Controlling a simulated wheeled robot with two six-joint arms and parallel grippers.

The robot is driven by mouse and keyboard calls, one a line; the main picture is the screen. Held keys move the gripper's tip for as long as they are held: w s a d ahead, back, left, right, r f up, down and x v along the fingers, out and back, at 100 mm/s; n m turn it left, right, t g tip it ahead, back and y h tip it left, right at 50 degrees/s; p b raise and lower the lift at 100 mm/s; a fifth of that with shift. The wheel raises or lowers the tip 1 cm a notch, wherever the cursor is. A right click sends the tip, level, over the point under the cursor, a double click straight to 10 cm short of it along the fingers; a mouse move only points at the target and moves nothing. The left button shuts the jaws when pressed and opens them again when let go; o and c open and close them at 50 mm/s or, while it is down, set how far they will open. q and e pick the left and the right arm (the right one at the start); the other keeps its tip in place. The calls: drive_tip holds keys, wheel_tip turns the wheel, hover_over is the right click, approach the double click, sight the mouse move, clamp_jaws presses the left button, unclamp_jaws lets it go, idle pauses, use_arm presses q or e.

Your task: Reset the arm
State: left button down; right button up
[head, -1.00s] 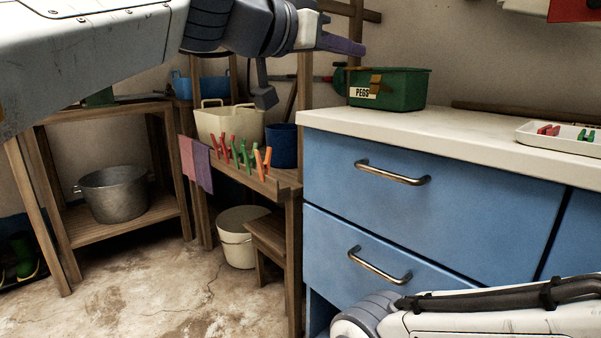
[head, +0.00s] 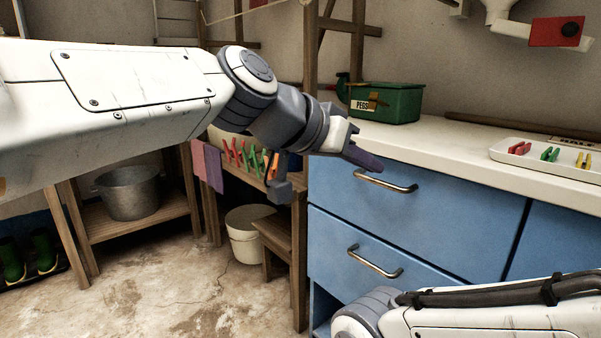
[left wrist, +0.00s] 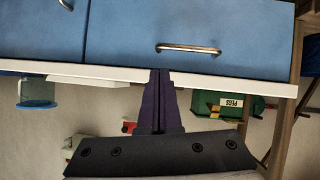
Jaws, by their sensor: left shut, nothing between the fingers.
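My left arm reaches in from the left in the head view, and its gripper (head: 366,160) has dark purple fingers. They are shut and empty, in front of the blue drawer unit (head: 440,210) near the pale worktop's front edge (head: 450,172). In the left wrist view the shut fingers (left wrist: 161,75) point toward the drawer front, and the scene appears upside down. A white part of my own arm (head: 490,310) lies across the lower right of the head view; the right gripper is out of view.
A green PEGS box (head: 395,103) stands on the worktop, also visible in the left wrist view (left wrist: 210,108). A white tray (head: 555,163) holds coloured pegs. Metal handles (head: 375,262) stick out from the drawers. A wooden stand (head: 300,235) with pegs is behind my left arm.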

use_arm(q)
drive_tip(key=s+a+f+n+g+y+p, duration=0.1)
drive_tip(key=s+a+f+g+y+p, duration=0.2)
drive_tip(key=s+a+f+y+p, duration=0.5)
drive_tip(key=s+a+f+g+y+p, duration=0.1)
drive_tip(key=s+a+f+g+p, duration=0.3)
drive_tip(key=s+a+f, duration=0.55)
drive_tip(key=s+d+r+p, duration=0.1)
drive_tip(key=s+r+p, duration=0.1)
drive_tip(key=r+p, duration=1.6)
drive_tip(key=s+d+r+p, duration=0.2)
drive_tip(key=r+p, duration=1.6)
drive_tip(key=shift+s, duration=0.2)
